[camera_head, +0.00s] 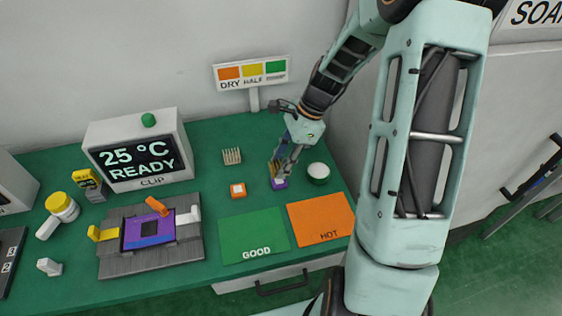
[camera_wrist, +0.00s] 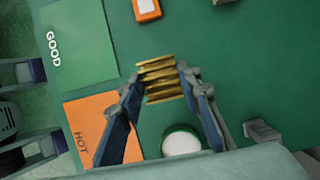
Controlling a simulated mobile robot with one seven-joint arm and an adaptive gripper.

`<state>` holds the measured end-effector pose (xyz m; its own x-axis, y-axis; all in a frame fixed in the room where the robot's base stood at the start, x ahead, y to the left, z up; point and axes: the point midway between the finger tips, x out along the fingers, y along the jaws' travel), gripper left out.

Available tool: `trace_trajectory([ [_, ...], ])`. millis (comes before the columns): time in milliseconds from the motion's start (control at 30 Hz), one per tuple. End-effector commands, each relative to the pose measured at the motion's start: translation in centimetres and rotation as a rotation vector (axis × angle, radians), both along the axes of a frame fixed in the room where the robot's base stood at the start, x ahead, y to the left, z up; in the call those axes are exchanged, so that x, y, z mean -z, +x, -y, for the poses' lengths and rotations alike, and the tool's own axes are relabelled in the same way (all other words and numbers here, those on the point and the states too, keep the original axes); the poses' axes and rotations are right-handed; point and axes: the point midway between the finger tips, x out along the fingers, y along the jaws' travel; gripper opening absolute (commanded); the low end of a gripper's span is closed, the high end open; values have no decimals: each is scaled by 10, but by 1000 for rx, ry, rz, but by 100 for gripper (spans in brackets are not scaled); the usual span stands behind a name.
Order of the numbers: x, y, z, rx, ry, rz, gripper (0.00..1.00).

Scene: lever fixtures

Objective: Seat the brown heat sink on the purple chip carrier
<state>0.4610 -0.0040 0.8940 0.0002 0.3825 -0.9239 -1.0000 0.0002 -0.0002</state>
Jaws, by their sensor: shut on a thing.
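The brown heat sink (camera_wrist: 160,80), a block of gold-brown fins, is between the fingertips of my gripper (camera_wrist: 163,78) in the wrist view. In the head view my gripper (camera_head: 277,170) is shut on it and points down at the table. A small purple chip carrier (camera_head: 279,184) shows directly below the fingertips in the head view, partly covered by them. In the wrist view the heat sink hides the carrier. I cannot tell whether the heat sink touches the carrier or is just above it.
An orange carrier with a white top (camera_head: 238,191) stands left of my gripper, a pale finned block (camera_head: 232,156) behind it. A round green pot with white contents (camera_head: 318,173) is close on the right. GOOD (camera_head: 255,235) and HOT (camera_head: 320,220) mats lie in front; a lever fixture (camera_head: 150,260) stands left.

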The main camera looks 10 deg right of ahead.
Motion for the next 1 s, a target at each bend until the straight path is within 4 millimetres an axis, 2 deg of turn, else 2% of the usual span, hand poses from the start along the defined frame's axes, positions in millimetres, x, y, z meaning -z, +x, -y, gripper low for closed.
trace_trajectory([
  [567,0,0,0,0,0,0,8],
  [1000,12,0,0,-1,0,-1,8],
])
